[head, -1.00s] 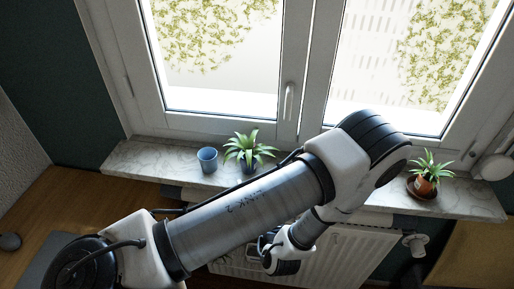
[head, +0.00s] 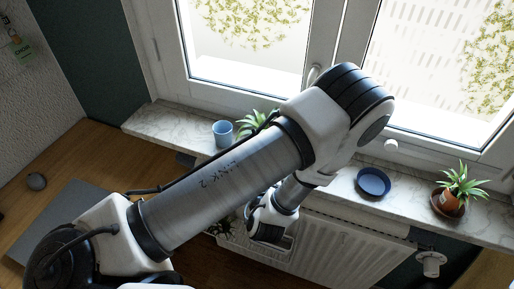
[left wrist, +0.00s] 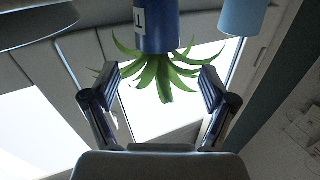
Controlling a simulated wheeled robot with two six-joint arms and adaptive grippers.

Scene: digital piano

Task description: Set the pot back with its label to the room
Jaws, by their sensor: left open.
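A dark blue pot (left wrist: 160,28) with a spiky green plant (left wrist: 158,72) shows upside down in the left wrist view. A white label (left wrist: 140,17) with a dark mark is on the pot's left side in that picture. In the head view the plant's leaves (head: 254,122) show behind my arm on the sill; the pot is hidden there. My left gripper (left wrist: 163,80) is open, its fingers on either side of the leaves in the picture; I cannot tell whether they touch. In the head view my arm crosses in front of the sill. My right gripper is not in view.
A light blue cup (head: 222,132) stands left of the plant and also shows in the left wrist view (left wrist: 243,15). An empty dark blue saucer (head: 373,182) and a terracotta potted plant (head: 449,201) stand farther right on the marble sill (head: 340,190). A radiator (head: 340,245) is below.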

